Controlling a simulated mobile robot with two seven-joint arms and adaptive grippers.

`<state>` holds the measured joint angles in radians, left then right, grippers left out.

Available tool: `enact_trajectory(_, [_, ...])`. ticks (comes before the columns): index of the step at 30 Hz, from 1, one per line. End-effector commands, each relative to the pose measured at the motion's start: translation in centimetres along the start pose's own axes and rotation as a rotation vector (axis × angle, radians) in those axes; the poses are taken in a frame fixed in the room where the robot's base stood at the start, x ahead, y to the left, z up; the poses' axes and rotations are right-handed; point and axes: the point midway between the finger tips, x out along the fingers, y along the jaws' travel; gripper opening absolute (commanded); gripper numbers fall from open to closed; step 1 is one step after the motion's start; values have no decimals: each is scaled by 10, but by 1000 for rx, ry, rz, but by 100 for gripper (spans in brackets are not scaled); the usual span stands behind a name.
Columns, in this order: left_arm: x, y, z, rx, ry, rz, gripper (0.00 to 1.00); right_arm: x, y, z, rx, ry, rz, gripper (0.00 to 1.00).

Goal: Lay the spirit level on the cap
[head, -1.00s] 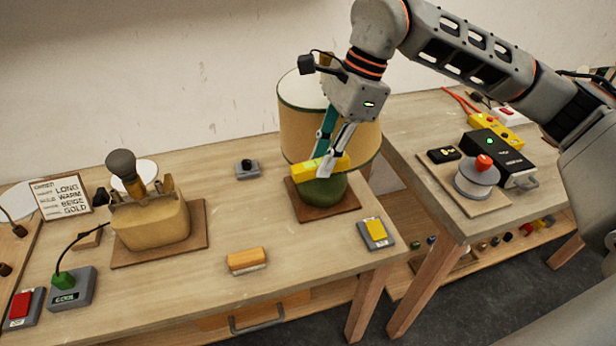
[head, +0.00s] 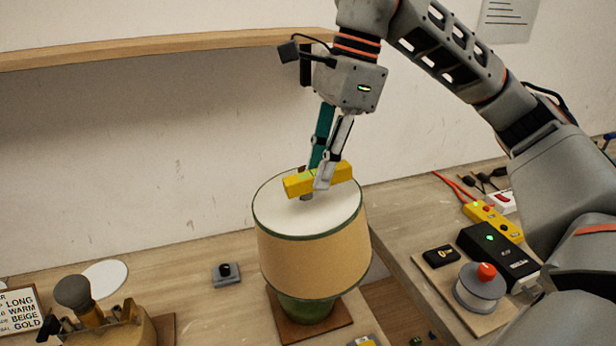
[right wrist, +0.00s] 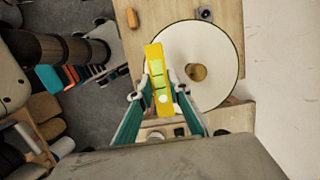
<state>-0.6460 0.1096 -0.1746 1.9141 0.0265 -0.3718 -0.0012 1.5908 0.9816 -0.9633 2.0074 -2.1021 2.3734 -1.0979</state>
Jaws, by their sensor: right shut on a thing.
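The yellow spirit level (head: 297,186) with its green vial is in my right gripper (head: 319,180), whose jaws are shut on its middle. The right wrist view also shows the level (right wrist: 157,72) between the two fingers (right wrist: 158,95). The level is above the white top of the lampshade (head: 310,245). A small round brown cap (right wrist: 196,72) sits at the middle of that top, beside the level in the right wrist view. In the head view the level hides most of the cap; I cannot tell whether they touch. My left gripper is out of view.
The lamp's green base (head: 305,309) stands on a brown board (head: 340,322). A black box (head: 497,250) and a spool with a red knob (head: 480,287) are on the right bench. A wooden shelf edge (head: 160,44) runs along the wall.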

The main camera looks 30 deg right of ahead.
Motion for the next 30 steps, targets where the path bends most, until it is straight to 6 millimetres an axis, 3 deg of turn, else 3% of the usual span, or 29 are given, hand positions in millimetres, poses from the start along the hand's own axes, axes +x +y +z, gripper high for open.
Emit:
enact_trajectory(16, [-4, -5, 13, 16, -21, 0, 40, -5, 2, -1, 12, 0, -3, 0])
enact_trajectory(23, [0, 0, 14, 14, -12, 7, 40, 9, 2, -5, 12, 0, -3, 0])
enact_trajectory(30, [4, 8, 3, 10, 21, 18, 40, 26, 2, -9, 12, 1, -2, 0])
